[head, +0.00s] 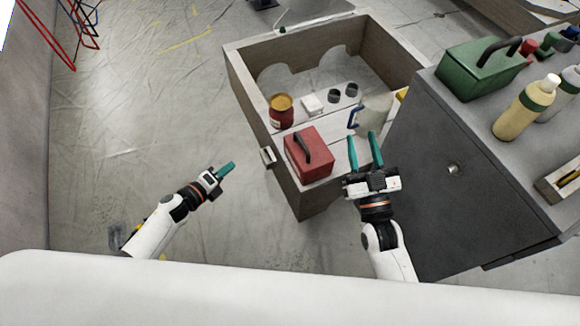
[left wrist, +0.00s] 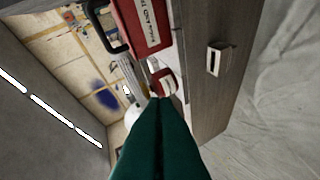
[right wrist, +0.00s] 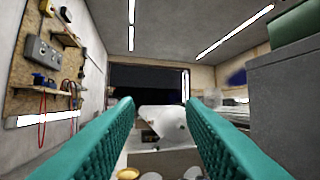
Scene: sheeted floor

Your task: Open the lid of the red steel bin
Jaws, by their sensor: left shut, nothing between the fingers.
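The red steel bin (head: 308,154) is a red box with a black handle on its top. It stands at the near corner of the wooden crate's white inner surface, and its lid looks closed. In the left wrist view the bin (left wrist: 152,22) shows at the top, with lettering on one side. My left gripper (head: 227,169) is shut and empty, left of the bin and outside the crate. My right gripper (head: 362,138) is open and empty, to the right of the bin and apart from it. The bin is out of sight in the right wrist view.
The wooden crate (head: 245,84) has a small pale handle (head: 268,156) on its left side. It also holds a red can (head: 281,118), grey cups and a pale jug (head: 376,112). A dark cabinet (head: 425,170) with a green box (head: 478,70) blocks the right.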

